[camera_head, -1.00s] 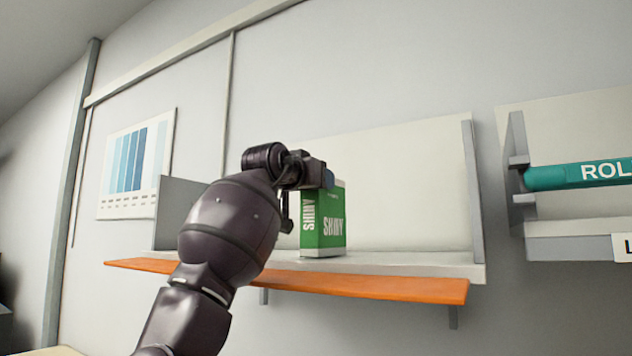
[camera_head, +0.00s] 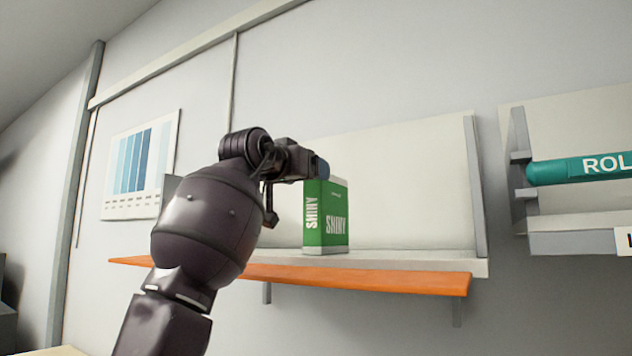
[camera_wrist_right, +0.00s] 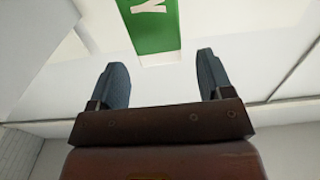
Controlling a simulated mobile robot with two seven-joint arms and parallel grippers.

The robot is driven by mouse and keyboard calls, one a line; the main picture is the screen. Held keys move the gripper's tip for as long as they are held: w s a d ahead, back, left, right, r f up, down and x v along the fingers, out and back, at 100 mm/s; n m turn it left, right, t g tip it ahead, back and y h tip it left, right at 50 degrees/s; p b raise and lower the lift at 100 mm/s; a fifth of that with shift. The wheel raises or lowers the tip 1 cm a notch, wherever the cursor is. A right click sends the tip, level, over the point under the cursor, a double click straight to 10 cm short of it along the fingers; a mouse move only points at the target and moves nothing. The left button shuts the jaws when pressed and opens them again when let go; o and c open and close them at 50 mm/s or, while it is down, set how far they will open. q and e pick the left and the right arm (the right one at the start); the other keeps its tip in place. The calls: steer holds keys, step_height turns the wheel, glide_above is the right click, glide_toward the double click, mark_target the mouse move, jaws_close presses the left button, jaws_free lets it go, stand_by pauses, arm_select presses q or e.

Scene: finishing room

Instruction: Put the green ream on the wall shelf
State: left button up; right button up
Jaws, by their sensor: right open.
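The green ream (camera_head: 326,220), marked SHINY, stands upright on the wall shelf (camera_head: 410,262), a pale board with an orange front edge. My right gripper (camera_head: 322,169) is at the ream's upper left in the head view, by its top edge. In the right wrist view the gripper (camera_wrist_right: 160,64) is open and empty, its two fingers apart. The ream (camera_wrist_right: 150,22) shows there just beyond the fingertips, clear of both. My left gripper is not in view.
To the right, a second shelf (camera_head: 575,242) holds a teal roll (camera_head: 580,170). A blue striped chart (camera_head: 140,165) hangs on the wall at left. The shelf board right of the ream is bare.

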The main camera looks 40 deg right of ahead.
steer(key=b+v, duration=0.1)
steer(key=v, duration=0.5)
steer(key=shift+a, duration=0.2)
steer(key=shift+s, duration=0.1)
